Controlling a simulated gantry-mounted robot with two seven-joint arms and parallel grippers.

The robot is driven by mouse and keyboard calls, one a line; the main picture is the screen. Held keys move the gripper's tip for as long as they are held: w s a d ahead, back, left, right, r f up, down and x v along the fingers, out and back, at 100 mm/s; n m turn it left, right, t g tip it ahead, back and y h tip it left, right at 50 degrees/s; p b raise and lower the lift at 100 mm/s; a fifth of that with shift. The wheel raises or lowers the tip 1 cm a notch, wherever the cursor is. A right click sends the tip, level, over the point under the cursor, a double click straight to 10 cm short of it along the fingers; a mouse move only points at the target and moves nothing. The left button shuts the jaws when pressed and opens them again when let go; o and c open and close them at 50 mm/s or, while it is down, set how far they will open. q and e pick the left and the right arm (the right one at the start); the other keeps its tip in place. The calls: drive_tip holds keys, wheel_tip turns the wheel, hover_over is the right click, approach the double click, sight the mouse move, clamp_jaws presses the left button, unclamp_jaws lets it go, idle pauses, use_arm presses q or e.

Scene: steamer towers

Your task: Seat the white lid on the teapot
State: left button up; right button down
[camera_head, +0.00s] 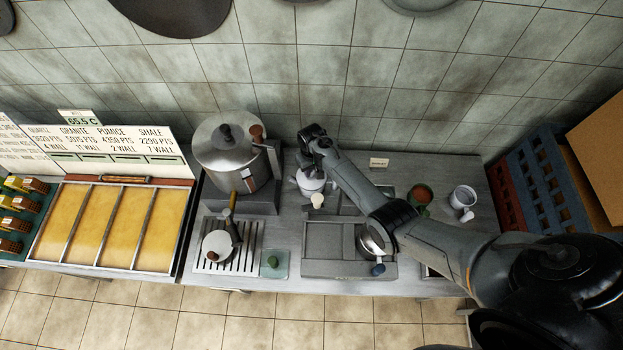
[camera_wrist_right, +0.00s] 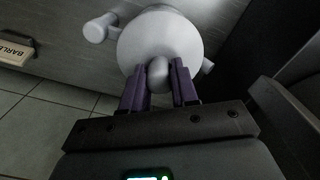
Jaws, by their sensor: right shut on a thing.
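My right gripper (camera_head: 313,162) reaches down from the right over the white teapot (camera_head: 311,184) at the middle of the counter. In the right wrist view, the purple fingers of my right gripper (camera_wrist_right: 158,72) are shut on the round knob of the white lid (camera_wrist_right: 160,40). The lid looks roughly level and covers most of what lies under it. A stubby white part of the teapot (camera_wrist_right: 97,28) sticks out past the lid on the left. I cannot tell whether the lid touches the teapot's rim. My left gripper is not in view.
A large steel pot (camera_head: 230,175) stands left of the teapot. A slatted rack (camera_head: 253,240) with a white-topped vessel is at front left. A green block (camera_head: 274,264) lies beside it. A white mug (camera_head: 462,197) and a brown pot (camera_head: 421,193) stand to the right.

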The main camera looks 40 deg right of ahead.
drive_tip(key=shift+f+b, duration=0.4)
drive_tip(key=shift+f, duration=0.25)
idle(0.4)
drive_tip(key=c, duration=0.8)
unclamp_jaws()
drive_tip(key=shift+r, duration=0.1)
wheel_tip(320, 180, up, 11)
drive_tip(key=shift+f, duration=0.15)
